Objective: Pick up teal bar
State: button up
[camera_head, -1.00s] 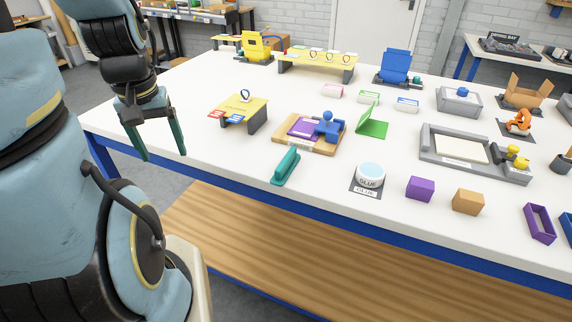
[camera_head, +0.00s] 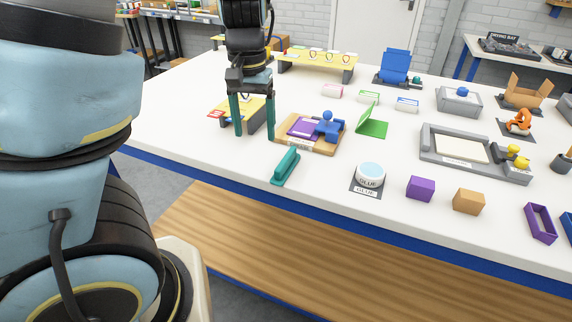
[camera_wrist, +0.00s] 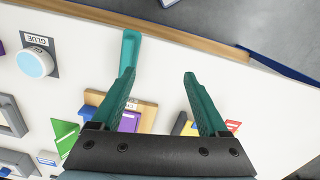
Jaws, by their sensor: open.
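The teal bar (camera_head: 285,166) lies on the white table near its front edge, just in front of the wooden board, in the head view. In the wrist view the teal bar (camera_wrist: 130,50) shows at the top, beyond the left fingertip, which overlaps its near end in the picture. My gripper (camera_head: 255,138) points down with its two teal fingers apart and nothing between them. It is to the left of and behind the bar, in front of the small yellow stand. In the wrist view my gripper (camera_wrist: 160,75) is also open and empty.
A wooden board (camera_head: 300,149) with a purple plate and blue knob stands just behind the bar. A yellow-topped stand (camera_head: 228,106) is partly hidden by my gripper. A glue pot (camera_head: 370,174) and a purple block (camera_head: 420,188) are to the right. The table's front left is bare.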

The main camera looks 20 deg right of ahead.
jog(key=m, duration=0.2)
send_near(286, 157)
jog(key=shift+s+f, duration=0.15)
jog(key=shift+f, duration=2.4)
jog(key=shift+s+f, duration=0.1)
jog(key=shift+f, duration=2.45)
grip_shut()
